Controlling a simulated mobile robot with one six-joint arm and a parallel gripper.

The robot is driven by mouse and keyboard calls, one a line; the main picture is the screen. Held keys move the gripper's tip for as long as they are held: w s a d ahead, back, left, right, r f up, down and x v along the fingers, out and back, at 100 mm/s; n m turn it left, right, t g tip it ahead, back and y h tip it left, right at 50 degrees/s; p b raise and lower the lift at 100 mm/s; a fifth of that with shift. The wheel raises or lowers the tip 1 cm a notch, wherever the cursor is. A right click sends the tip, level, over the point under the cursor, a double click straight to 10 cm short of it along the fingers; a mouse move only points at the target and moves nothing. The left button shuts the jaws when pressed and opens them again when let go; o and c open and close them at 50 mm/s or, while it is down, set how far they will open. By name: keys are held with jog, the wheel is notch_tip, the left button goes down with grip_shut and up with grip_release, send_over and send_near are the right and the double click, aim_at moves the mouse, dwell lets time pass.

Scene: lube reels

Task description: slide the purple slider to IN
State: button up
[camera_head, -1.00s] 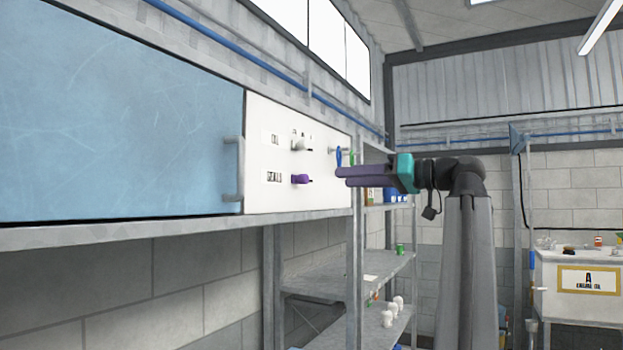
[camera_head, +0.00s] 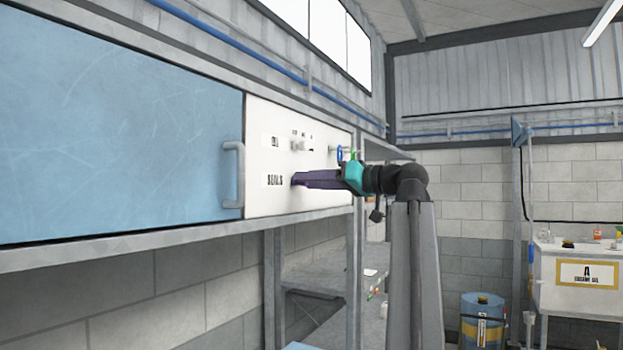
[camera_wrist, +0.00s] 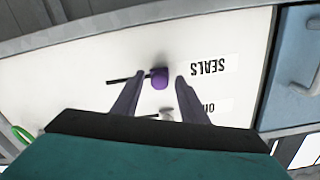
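The purple slider (camera_wrist: 159,78) is a small purple knob on a dark slot in a white panel (camera_wrist: 80,75), beside a label reading SEALS.
A white knob (camera_head: 298,146) sits above the fingers on the same panel (camera_head: 262,205). A blue door with a grey handle (camera_head: 234,175) is left of it. Blue and green rings (camera_head: 340,154) hang at the panel's right. Metal shelves (camera_head: 310,275) stand below.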

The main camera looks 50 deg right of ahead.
jog(key=shift+w, duration=0.15)
grip_shut()
